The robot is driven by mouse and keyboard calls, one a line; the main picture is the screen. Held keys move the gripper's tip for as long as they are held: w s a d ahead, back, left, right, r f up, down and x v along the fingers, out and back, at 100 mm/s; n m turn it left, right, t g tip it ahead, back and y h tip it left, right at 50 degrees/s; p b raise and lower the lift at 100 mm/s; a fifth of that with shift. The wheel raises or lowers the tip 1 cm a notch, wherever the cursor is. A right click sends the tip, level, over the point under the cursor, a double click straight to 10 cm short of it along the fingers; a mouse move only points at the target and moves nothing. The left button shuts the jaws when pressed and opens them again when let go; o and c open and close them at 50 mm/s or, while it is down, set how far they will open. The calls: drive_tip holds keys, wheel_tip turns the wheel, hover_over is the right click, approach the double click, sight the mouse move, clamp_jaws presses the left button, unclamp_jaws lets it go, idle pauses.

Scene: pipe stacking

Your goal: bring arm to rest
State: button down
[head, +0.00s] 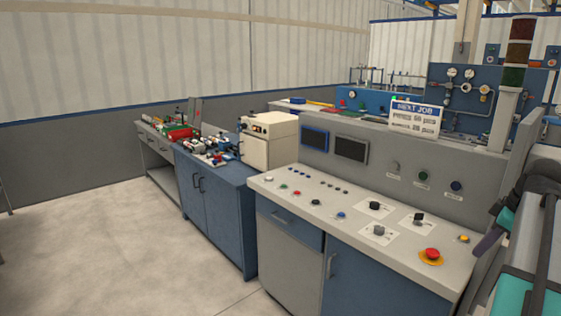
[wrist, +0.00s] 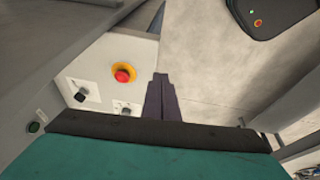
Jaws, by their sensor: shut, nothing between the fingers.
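My gripper (wrist: 160,78) shows in the wrist view as two dark fingers side by side. They are closed together and hold nothing. The fingers are over bare floor, just right of the control panel's edge, in that view. In the head view, parts of my arm with teal and dark surfaces show at the right edge, beside the right end of the control console (head: 360,222). The rest of the arm is cut off by the frame.
A red emergency button (head: 432,254) sits on the console's right end; it also shows in the wrist view (wrist: 123,74). A "NEXT JOB" sign (head: 415,118) stands on the console. A blue cabinet (head: 215,200) holds small parts. Open floor (head: 100,240) lies at the left.

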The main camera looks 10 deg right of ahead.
drive_tip(key=w+a+f+n+g+y, duration=0.2)
drive_tip(key=w+a+f, duration=0.2)
drive_tip(key=a+f, duration=0.7)
drive_tip(key=w+a+f+n+g+y, duration=0.15)
drive_tip(key=w+a+f, duration=0.25)
drive_tip(key=a+f, duration=0.7)
drive_tip(key=s+a+f+g, duration=0.2)
drive_tip(key=s+a+f, duration=0.1)
drive_tip(key=a+f, duration=0.55)
drive_tip(key=s+a+f+g, duration=0.2)
drive_tip(key=s+a+f, duration=0.3)
drive_tip(key=f, duration=0.7)
drive_tip(key=s+a+f+m+h, duration=0.2)
drive_tip(key=s+a+f+m, duration=0.3)
drive_tip(key=s+f, duration=0.5)
drive_tip(key=s+a+f+m+g+h, duration=0.1)
drive_tip(key=s+a+f+m+h, duration=0.2)
drive_tip(key=s+f, duration=0.7)
drive_tip(key=shift+s+a+f+m, duration=0.35)
drive_tip(key=shift+s+a+m, duration=0.7)
drive_tip(key=shift+m, duration=0.1)
drive_tip(key=shift+g, duration=0.25)
